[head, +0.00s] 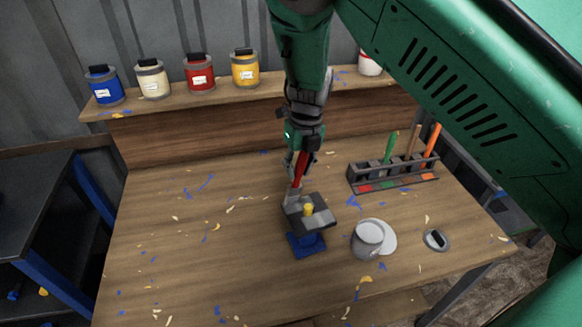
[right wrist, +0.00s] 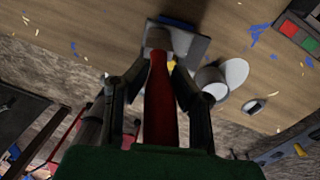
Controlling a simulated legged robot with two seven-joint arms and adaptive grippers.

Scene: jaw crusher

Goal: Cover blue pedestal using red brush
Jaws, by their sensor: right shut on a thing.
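My right gripper (head: 302,160) is shut on the red brush (head: 299,173), which points down with its grey bristle end at the pedestal's back left corner. In the right wrist view the red handle (right wrist: 160,98) lies between the two dark fingers. The bristle end overlaps the pedestal's top there; I cannot tell whether it touches. The blue pedestal (head: 306,246) stands on the table, with a blue base, a grey square top and a yellow knob on the top. It shows partly behind the brush in the right wrist view (right wrist: 194,47). My left gripper is not in view.
A brush rack (head: 394,183) with green, brown and orange handles stands at the right rear. An open grey can (head: 367,241) and a small round lid (head: 437,240) are right of the pedestal. Several paint cans line the back shelf (head: 220,88). The table's left side is clear apart from paint flecks.

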